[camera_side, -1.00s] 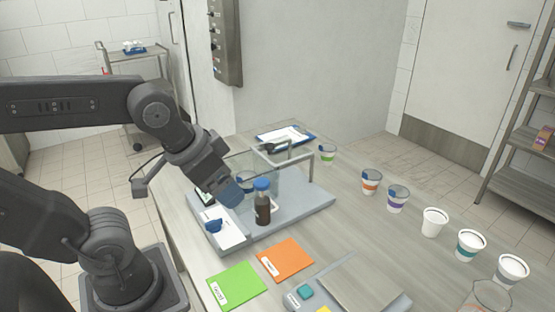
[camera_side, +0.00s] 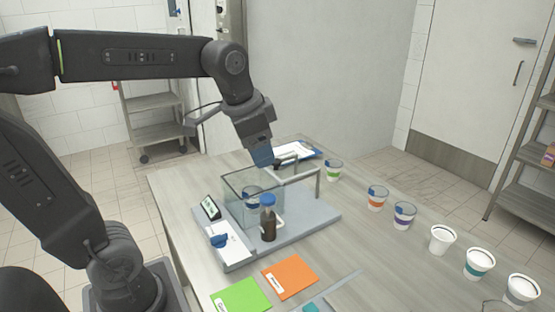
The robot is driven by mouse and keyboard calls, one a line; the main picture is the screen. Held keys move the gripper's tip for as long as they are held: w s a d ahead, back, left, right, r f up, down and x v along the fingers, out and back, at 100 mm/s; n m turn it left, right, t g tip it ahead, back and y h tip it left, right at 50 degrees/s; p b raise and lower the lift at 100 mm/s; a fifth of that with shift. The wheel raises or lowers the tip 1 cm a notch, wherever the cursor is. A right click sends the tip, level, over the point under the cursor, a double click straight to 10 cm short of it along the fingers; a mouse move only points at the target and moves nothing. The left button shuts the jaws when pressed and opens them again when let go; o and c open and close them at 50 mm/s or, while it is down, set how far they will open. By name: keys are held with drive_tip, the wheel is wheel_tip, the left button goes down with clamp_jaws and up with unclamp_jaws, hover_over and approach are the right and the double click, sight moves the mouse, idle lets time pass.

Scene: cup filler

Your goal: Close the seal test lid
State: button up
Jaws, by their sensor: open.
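The seal test station is a grey base (camera_side: 305,222) with a clear-walled chamber (camera_side: 236,192) on it. A cup with a blue band (camera_side: 251,197) stands inside the chamber. A grey metal frame (camera_side: 318,180) with a bar and a dark handle-like part rises at the chamber's back right. The clear lid is hard to make out, so I cannot tell its exact angle. My gripper (camera_side: 266,160) is open, pointing down just above the chamber's back edge, close to the dark part. Its fingertips are partly hidden, and I cannot tell whether it touches anything.
A bottle of dark liquid with a blue cap (camera_side: 268,222) stands in front of the chamber. A small display (camera_side: 211,208) is at its left. Green (camera_side: 240,296) and orange (camera_side: 290,276) cards lie in front. Several cups line the right side. A clipboard (camera_side: 305,150) lies behind.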

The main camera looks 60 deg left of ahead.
drive_tip(key=w+a+r+m+g, duration=0.1)
drive_tip(key=w+a+m+g, duration=0.15)
drive_tip(key=w+a, duration=0.6)
drive_tip(key=m+g, duration=0.1)
drive_tip(key=m, duration=0.3)
hover_over(288, 162)
drive_tip(key=s+d, duration=0.2)
drive_tip(key=s, duration=0.3)
wheel_tip(288, 162, down, 3)
drive_tip(key=shift+h, duration=0.3)
drive_tip(key=f, duration=1.3)
drive_tip(key=shift+s+a+f, duration=0.15)
drive_tip(key=shift+a+f, duration=0.05)
drive_tip(key=shift+c, duration=0.3)
clamp_jaws()
